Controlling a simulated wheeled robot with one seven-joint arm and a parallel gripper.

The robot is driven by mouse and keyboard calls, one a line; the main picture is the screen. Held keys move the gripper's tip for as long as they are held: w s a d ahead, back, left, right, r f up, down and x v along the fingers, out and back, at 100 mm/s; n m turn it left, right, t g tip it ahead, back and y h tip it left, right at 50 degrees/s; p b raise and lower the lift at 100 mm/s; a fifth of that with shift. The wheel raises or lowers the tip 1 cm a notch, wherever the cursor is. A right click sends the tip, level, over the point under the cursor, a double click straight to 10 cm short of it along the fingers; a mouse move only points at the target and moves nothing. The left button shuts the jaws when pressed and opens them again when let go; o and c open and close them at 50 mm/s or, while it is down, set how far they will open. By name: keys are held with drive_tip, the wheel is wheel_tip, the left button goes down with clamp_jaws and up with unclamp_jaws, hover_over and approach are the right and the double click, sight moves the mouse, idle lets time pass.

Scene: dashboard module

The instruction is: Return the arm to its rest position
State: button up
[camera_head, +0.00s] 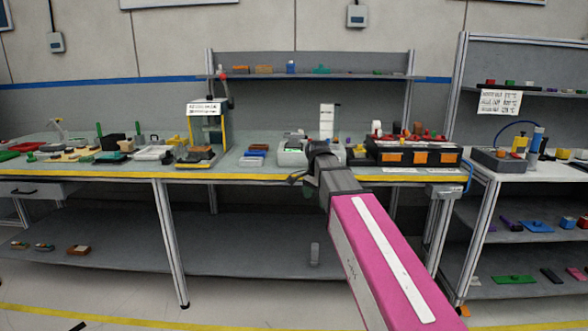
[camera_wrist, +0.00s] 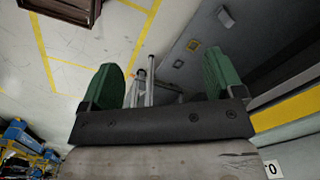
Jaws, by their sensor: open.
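My arm with its pink link (camera_head: 385,260) reaches forward from the lower right of the head view. My gripper (camera_head: 304,185) is at its far end, in front of the workbench's yellow front edge, and is partly hidden by my wrist. In the wrist view my gripper (camera_wrist: 162,82) shows two green fingers spread wide apart, with nothing between them. The floor and the bench's metal legs and shelf show beyond the fingers.
The workbench (camera_head: 90,178) carries several small parts and a black module (camera_head: 415,152) with orange panels. A lower shelf (camera_head: 240,245) runs beneath it. A shelving rack (camera_head: 475,200) stands at right. Bare floor (camera_head: 120,290) lies in front.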

drive_tip(key=s+d+f+n, duration=0.3)
drive_tip(key=s+f, duration=0.2)
drive_tip(key=f, duration=0.4)
drive_tip(key=s+d+f+n, duration=0.4)
drive_tip(key=s+f, duration=0.2)
drive_tip(key=f, duration=0.3)
drive_tip(key=s+d+f+n, duration=0.4)
drive_tip(key=s+f, duration=0.2)
drive_tip(key=f, duration=0.3)
drive_tip(key=shift+f, duration=0.3)
